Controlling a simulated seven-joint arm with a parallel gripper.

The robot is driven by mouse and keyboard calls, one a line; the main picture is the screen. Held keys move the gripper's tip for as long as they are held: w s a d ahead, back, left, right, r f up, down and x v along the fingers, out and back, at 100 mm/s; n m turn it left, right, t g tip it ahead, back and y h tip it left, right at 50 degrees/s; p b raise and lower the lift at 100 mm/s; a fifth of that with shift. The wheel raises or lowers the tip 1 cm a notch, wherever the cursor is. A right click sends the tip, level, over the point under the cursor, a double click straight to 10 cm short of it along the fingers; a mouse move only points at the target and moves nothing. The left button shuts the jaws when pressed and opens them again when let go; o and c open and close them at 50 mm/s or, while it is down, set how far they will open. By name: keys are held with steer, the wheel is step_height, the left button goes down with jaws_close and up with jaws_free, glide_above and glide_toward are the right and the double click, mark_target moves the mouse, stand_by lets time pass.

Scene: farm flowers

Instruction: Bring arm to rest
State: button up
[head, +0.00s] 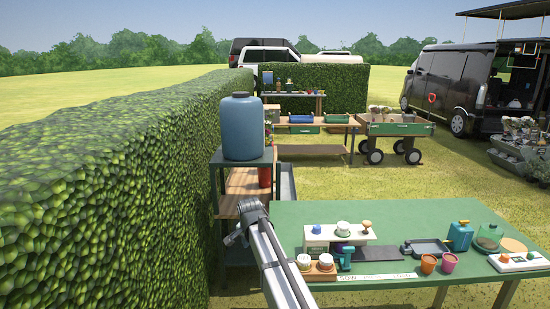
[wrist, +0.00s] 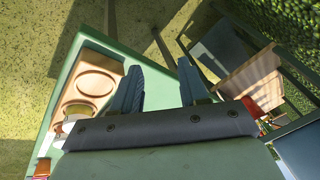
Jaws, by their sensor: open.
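My gripper (wrist: 160,76) is open in the wrist view, with its two blue-grey fingers apart and nothing between them. Part of the green table top lies behind the fingers, with its edge and the grass beyond. In the head view my arm reaches up from the bottom edge, and its end (head: 246,218) is by the left edge of the green table (head: 400,222), beside the shelf. The fingers cannot be made out clearly there.
A wooden holder (head: 322,275) with white-topped items is close to my arm; a wooden piece with round recesses (wrist: 97,82) shows in the wrist view. Pots, a blue can (head: 460,236) and trays stand further right. A shelf with a blue barrel (head: 243,128) and a hedge (head: 110,190) are left.

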steer(key=s+a+f+n, duration=0.4)
steer(key=s+a+f, duration=0.2)
steer(key=a+f, duration=0.3)
steer(key=s+d+f+n+g, duration=0.1)
steer(key=s+d+f, duration=0.45)
steer(key=f, duration=0.25)
steer(key=s+d+f+g+h, duration=0.1)
steer(key=s+d+f, duration=0.3)
steer(key=d+f, duration=0.3)
steer(key=s+d+f+n+g, duration=0.1)
steer(key=s+d+f, duration=0.4)
steer(key=f, duration=0.3)
steer(key=s+d+f+g, duration=0.2)
steer(key=s+d+f, duration=0.3)
steer(key=s, duration=0.3)
steer(key=s+d+f+g, duration=0.2)
steer(key=s+d+f, duration=0.3)
steer(key=s, duration=0.3)
steer(key=s+d+f+g, duration=0.1)
steer(key=s+d+f, duration=0.1)
steer(key=s, duration=0.8)
steer(key=s+d+f+n+g, duration=0.1)
steer(key=s+d, duration=0.3)
steer(key=s, duration=0.6)
steer(key=shift+s+d+f+n+g+y, duration=0.3)
steer(key=shift+s+f+g, duration=0.1)
steer(key=shift+f+g, duration=0.35)
